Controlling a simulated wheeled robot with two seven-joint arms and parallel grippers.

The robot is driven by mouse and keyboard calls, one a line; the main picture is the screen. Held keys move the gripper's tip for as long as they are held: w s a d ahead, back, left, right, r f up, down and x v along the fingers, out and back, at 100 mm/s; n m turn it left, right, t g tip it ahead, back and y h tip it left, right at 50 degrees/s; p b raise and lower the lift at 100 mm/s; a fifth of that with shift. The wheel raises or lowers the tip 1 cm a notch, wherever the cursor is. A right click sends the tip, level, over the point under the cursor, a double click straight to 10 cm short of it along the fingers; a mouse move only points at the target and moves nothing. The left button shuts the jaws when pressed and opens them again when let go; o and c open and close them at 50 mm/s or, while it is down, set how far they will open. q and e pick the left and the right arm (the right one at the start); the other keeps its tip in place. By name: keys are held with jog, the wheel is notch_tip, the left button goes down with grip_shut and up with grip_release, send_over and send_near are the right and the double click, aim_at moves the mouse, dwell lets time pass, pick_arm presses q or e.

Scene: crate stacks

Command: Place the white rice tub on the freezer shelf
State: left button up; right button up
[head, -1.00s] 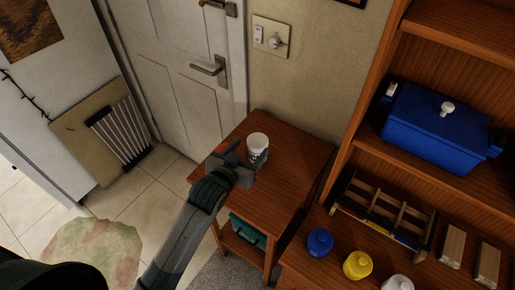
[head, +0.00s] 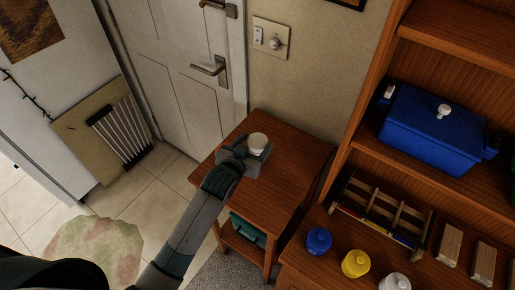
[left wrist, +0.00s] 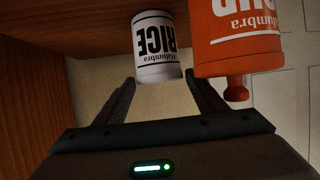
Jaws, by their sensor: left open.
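The white rice tub (head: 258,141) stands on a small wooden side table in the head view, its lower part hidden by my gripper. In the left wrist view the rice tub (left wrist: 156,45) shows upside down with its RICE label. My left gripper (left wrist: 160,82) is open. Its fingertips lie at either side of the tub's near end in that view, and I cannot tell whether they touch it. In the head view the left gripper (head: 257,160) is right at the tub. My right gripper and a freezer shelf are not in view.
An orange-red container (left wrist: 236,38) is close beside the rice tub. The side table (head: 290,180) is otherwise clear at the right. A wooden shelf unit to the right holds a blue box (head: 430,125), a wooden rack (head: 385,208) and blue (head: 319,241), yellow (head: 356,264) and white bottles.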

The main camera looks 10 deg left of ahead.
pick_arm(q)
jog(key=c, duration=1.4)
jog(key=shift+r, duration=0.1)
jog(key=shift+r+b, duration=0.4)
jog(key=shift+r, duration=0.1)
jog(key=r, duration=0.1)
jog(key=r+b, duration=0.1)
jog(key=r, duration=0.1)
jog(key=shift+s+d+r+b, duration=0.1)
jog(key=shift+s+d+b, duration=0.2)
jog(key=shift+d+b, duration=0.05)
jog(key=s+d+r+b, duration=0.3)
jog(key=s+d+r, duration=0.3)
jog(key=s, duration=0.2)
jog(key=shift+s+d+r, duration=0.2)
jog(key=shift+d+r, duration=0.15)
jog(key=shift+d, duration=0.05)
